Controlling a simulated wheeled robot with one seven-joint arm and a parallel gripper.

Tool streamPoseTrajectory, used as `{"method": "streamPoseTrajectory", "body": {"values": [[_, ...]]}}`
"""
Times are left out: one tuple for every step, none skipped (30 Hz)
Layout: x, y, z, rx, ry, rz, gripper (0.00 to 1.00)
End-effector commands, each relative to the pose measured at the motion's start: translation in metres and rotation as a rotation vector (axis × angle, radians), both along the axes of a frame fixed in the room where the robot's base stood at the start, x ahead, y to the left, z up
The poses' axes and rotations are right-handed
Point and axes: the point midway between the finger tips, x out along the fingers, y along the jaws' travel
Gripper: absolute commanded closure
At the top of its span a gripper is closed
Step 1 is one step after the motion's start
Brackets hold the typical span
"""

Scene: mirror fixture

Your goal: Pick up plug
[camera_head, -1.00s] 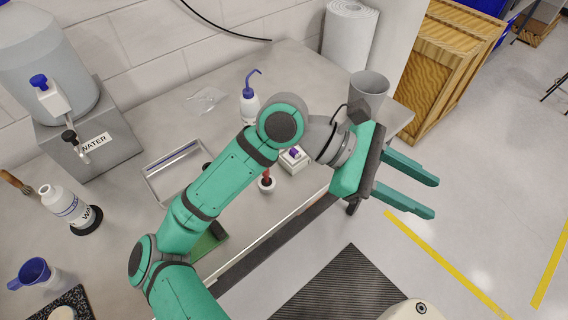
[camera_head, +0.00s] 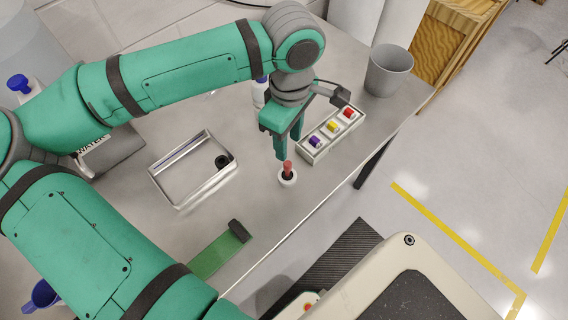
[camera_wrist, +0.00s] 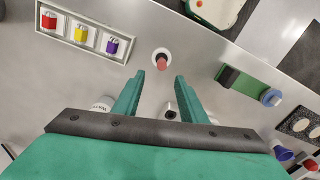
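The piece that looks most like the plug is a small red upright piece (camera_head: 287,166) with a dark base. It stands in a small round white holder (camera_head: 288,178) on the grey table. In the wrist view the red piece (camera_wrist: 161,63) shows just beyond the fingertips, between their lines. My gripper (camera_head: 289,149) points down above it, fingers apart and empty. The wrist view also shows my gripper (camera_wrist: 159,75) open, with a clear gap around the red piece. I cannot tell the exact height gap.
A white block with purple, yellow and red pieces (camera_head: 331,133) lies close to the right. A metal tray (camera_head: 180,207) with a black ring (camera_head: 222,161) is to the left. A green board (camera_head: 216,256) lies near the front edge. A grey bin (camera_head: 389,70) stands at the right corner.

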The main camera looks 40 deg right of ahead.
Motion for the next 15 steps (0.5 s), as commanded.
{"method": "streamPoseTrajectory", "body": {"values": [[-0.001,0.000,-0.008,0.000,0.003,-0.001,0.62],[-0.001,0.000,-0.013,0.000,0.004,-0.001,0.62],[-0.001,0.000,-0.019,0.000,0.004,-0.001,0.62],[-0.001,0.000,-0.024,-0.003,0.004,0.000,0.62],[-0.001,0.000,-0.028,-0.002,0.006,0.000,0.62],[-0.001,0.000,-0.033,-0.003,0.004,0.000,0.62],[-0.001,0.000,-0.036,-0.002,0.003,0.000,0.62],[-0.001,0.000,-0.039,-0.003,0.004,0.000,0.62],[-0.001,0.000,-0.041,-0.003,0.004,0.000,0.62],[-0.001,0.000,-0.043,-0.003,0.004,0.000,0.62],[-0.001,0.000,-0.044,-0.003,0.003,0.000,0.62],[-0.001,0.000,-0.046,-0.003,0.003,0.000,0.62],[-0.002,0.000,-0.048,-0.003,0.003,0.000,0.62],[-0.002,0.000,-0.050,-0.003,0.004,0.000,0.62],[-0.002,0.001,-0.055,-0.003,0.005,0.000,0.62]]}}
